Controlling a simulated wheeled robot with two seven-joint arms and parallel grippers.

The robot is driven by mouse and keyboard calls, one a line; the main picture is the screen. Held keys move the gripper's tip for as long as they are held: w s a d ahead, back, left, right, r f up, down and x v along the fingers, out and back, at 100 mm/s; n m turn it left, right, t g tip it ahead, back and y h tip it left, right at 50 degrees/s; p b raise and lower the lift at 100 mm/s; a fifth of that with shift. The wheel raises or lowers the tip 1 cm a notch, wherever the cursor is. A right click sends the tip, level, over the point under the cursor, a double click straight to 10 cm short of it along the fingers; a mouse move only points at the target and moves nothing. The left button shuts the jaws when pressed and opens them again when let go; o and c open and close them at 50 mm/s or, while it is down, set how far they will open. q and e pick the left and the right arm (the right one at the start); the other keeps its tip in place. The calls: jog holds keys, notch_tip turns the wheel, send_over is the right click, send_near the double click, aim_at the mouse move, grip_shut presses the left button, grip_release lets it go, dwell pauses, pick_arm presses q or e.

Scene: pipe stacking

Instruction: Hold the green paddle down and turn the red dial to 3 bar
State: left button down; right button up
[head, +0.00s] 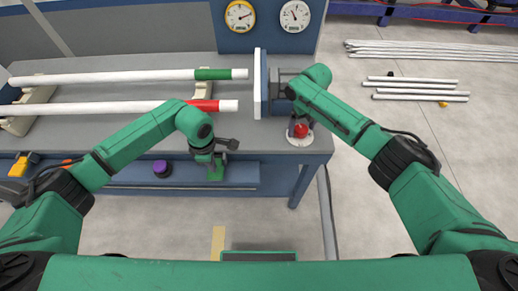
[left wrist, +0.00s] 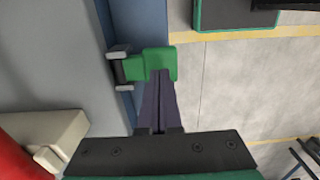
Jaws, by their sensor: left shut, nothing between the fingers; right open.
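The green paddle (head: 216,172) sticks out from the front edge of the workbench. It also shows in the left wrist view (left wrist: 160,60), with a grey bracket at its left end. My left gripper (head: 217,156) points down at it, shut and empty. In the left wrist view its closed fingertips (left wrist: 161,73) overlap the paddle; I cannot tell how hard they press. The red dial (head: 301,131) sits on a round white plate at the bench's right front corner. My right gripper (head: 297,124) is open, pointing down at the dial, its fingers partly hidden.
A yellow-rimmed gauge (head: 240,16) and a white gauge (head: 295,16) hang behind the bench; their figures are too small to read. Two white pipes, one green-banded (head: 130,76) and one red-banded (head: 90,108), lie on cradles. A purple knob (head: 162,168) sits on the lower ledge.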

aim_at(302, 128)
notch_tip(302, 128, up, 7)
jog(key=shift+f, duration=0.1)
dwell(0.3)
pick_arm(q)
notch_tip(302, 128, up, 10)
dwell(0.7)
dwell(0.4)
